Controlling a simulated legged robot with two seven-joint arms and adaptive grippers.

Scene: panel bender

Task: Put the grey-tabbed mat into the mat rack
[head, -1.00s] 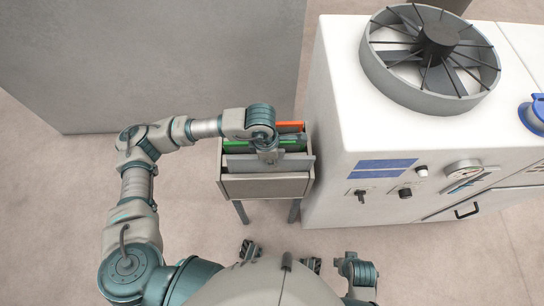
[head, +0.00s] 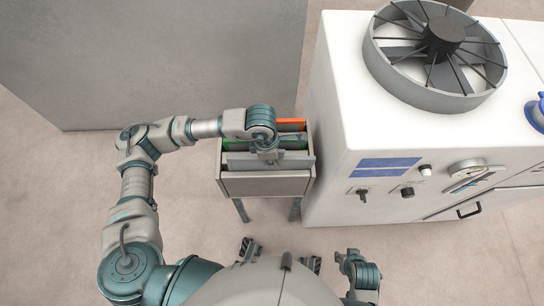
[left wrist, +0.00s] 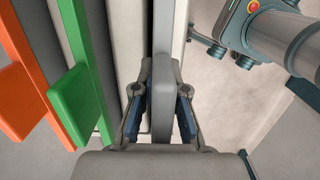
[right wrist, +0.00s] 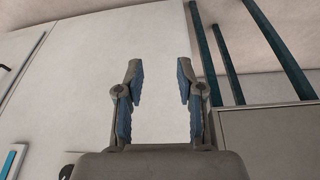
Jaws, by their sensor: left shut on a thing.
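The grey-tabbed mat (head: 240,162) is a grey sheet at the front part of the mat rack (head: 265,186) in the head view. My left gripper (head: 267,154) reaches down over the rack from the left. In the left wrist view its two fingers are shut on the grey tab (left wrist: 162,110), one on each side. The mat lies along the rack's slots, but I cannot tell how deep its lower edge is. My right gripper (right wrist: 160,75) is open and empty in the right wrist view.
Behind the grey mat, a green-tabbed mat (left wrist: 80,105) and an orange-tabbed mat (left wrist: 22,95) stand in the rack. The white machine (head: 350,120) stands close on the rack's right. A grey panel (head: 170,60) stands behind on the left.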

